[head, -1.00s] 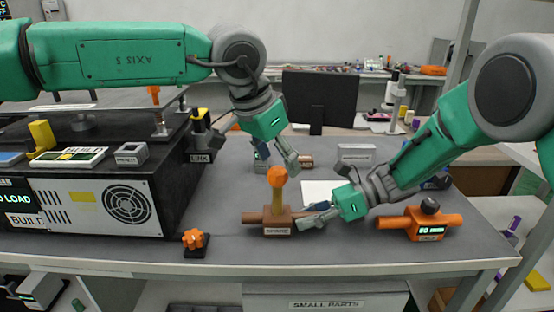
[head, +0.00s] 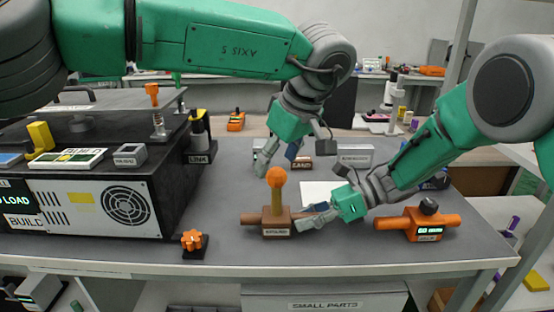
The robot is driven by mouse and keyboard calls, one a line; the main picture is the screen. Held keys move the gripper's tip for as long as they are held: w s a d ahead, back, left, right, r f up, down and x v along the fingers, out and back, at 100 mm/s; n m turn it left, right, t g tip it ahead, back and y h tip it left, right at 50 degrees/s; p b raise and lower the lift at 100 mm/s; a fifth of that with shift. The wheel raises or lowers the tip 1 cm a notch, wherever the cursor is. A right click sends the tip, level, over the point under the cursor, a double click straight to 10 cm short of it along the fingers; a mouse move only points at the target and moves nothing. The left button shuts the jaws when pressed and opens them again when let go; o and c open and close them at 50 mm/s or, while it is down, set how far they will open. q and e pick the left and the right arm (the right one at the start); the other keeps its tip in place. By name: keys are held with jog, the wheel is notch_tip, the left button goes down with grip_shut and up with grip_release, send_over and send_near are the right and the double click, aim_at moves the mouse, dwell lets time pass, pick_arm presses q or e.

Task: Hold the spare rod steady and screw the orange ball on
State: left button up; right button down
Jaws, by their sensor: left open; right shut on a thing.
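An orange ball (head: 276,175) sits at the top of an upright tan rod (head: 278,198). The rod stands in a brown fixture (head: 276,228) with side bars, near the front of the table. Whether the ball is threaded on or only resting cannot be told. My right gripper (head: 306,222) is shut at the fixture's right side, apparently on its right bar, which it hides. My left gripper (head: 277,158) is open, with its fingers pointing down just above and behind the ball, one to each side in the picture. No contact with the ball is clear.
An orange fixture (head: 425,224) with a display stands at the right. An orange star knob (head: 193,240) on a black base is at the front left. A black machine box (head: 172,185) fills the left. Small labelled blocks stand behind the rod. The front table strip is clear.

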pick_arm(q)
jog(key=n+g, duration=0.1)
jog(key=n, duration=0.2)
jog(key=shift+d+y, duration=0.1)
jog(key=shift+y, duration=0.2)
jog(key=shift+f, duration=0.15)
jog(key=shift+f, duration=1.35)
